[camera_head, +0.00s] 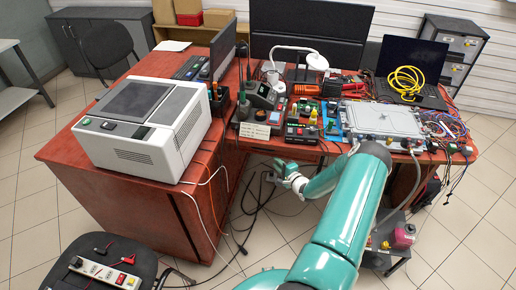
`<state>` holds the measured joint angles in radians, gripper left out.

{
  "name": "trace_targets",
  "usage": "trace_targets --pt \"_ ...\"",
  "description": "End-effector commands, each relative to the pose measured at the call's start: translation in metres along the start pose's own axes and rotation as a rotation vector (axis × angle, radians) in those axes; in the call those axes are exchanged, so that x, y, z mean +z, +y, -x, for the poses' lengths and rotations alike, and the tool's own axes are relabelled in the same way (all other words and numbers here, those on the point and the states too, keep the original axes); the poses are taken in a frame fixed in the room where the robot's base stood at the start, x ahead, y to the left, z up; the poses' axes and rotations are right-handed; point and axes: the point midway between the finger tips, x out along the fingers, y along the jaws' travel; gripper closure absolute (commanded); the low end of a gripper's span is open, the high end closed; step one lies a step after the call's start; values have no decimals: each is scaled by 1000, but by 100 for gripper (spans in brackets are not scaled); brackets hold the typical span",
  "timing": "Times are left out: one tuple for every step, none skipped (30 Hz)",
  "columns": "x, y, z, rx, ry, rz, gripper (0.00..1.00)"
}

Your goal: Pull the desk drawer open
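The red-brown wooden desk (75,150) forms an L, with one wing at the left and one across the back. No drawer front or handle can be made out on it in this view. The side panel of the left wing (185,222) faces me. My teal arm reaches in from the bottom, and its forearm bends left below the front edge of the back wing. My gripper (271,176) is small in view, low by the inner corner of the desk. Its fingers are too small to tell whether they are open, or whether they touch anything.
A large white device (150,128) stands on the left wing. Electronics, a lamp (317,62) and a yellow cable coil (405,82) crowd the back wing. A chair with a power strip (104,273) is at front left. Black cables (243,232) lie on the tiled floor.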

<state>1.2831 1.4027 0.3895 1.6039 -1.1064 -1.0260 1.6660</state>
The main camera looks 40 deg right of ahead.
Motion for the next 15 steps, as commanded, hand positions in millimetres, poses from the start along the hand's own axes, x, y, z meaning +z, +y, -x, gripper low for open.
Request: trace_targets --pt "0 0 -3 0 -1 0 78" --pt "1 1 -6 0 -1 0 78" --pt "1 1 -10 -1 -1 0 78" --pt "0 0 -14 -1 -1 0 78" --pt "0 0 -18 -1 0 0 78" --pt "0 0 -25 -1 0 1 78" --pt "0 1 -31 -1 -1 2 78" --pt "1 1 -37 -1 -1 2 78" --pt "1 1 -45 0 -1 1 78" --pt "1 1 -51 -1 0 1 78" --pt "1 1 -57 -1 -1 1 78" --pt "1 1 -65 0 -1 1 78" --pt "1 1 -71 0 -1 2 78" --pt "2 1 -77 0 -1 2 78" --pt "2 1 -86 0 -2 2 78"
